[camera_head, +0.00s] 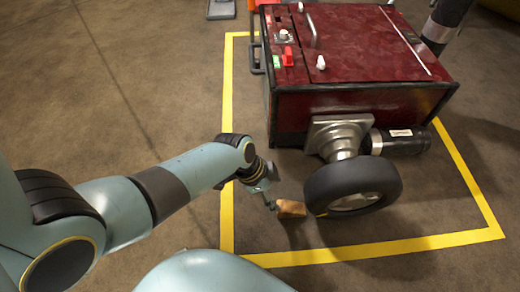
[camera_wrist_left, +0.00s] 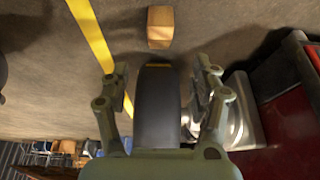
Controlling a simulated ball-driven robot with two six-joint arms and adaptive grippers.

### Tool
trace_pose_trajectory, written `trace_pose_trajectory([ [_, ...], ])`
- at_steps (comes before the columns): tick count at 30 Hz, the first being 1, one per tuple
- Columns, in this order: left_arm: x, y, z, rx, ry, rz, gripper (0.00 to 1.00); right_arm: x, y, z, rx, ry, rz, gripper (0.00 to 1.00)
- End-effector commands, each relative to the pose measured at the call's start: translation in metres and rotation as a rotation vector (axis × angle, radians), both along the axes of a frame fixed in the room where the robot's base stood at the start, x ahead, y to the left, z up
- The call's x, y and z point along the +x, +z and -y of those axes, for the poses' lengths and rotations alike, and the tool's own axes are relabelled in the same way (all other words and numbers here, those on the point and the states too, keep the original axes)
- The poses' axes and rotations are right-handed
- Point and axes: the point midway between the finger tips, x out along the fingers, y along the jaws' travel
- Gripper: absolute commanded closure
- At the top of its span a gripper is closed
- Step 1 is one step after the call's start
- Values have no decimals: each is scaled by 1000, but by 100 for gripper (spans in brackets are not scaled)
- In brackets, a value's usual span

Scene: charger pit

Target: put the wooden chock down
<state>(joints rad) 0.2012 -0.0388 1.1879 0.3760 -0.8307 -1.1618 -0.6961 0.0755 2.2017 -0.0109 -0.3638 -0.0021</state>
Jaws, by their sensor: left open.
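The wooden chock (camera_head: 291,208) is a small tan block on the floor beside the black wheel (camera_head: 318,192) of the red cart. In the head view it lies just left of the tyre; I cannot tell whether they touch. My left gripper (camera_head: 270,203) is at the chock's left end in that view. In the left wrist view the gripper (camera_wrist_left: 160,70) is open, its fingers spread, with the chock (camera_wrist_left: 160,27) beyond the fingertips and clear of them. The tyre (camera_wrist_left: 157,110) shows between and behind the fingers there. My right gripper is out of view.
The dark red cart (camera_head: 360,100) stands inside a yellow floor outline (camera_head: 227,120). Its grey wheel mount (camera_head: 338,135) and a dark cylinder (camera_head: 400,142) are close to the wheel. Bare floor (camera_head: 150,110) lies open left of the outline.

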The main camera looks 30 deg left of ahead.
Motion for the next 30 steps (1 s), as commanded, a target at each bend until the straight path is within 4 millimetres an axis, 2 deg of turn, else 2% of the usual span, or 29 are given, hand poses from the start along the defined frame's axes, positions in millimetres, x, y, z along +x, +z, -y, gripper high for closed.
trace_pose_trajectory([
  [8,-4,0,-3,3,12,-1,37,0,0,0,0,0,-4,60],
  [11,-22,4,-17,25,91,15,37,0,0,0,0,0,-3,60],
  [13,-44,15,-34,44,201,44,37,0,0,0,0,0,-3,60],
  [16,-79,51,-62,56,392,121,37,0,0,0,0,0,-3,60],
  [18,-99,86,-76,38,519,185,37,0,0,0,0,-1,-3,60],
  [21,-121,140,-89,-16,662,270,37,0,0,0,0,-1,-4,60],
  [24,-133,186,-93,-80,757,333,37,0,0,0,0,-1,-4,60],
  [27,-138,215,-94,-129,810,367,37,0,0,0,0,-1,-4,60],
  [30,-139,225,-94,-149,830,378,37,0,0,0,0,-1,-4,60],
])
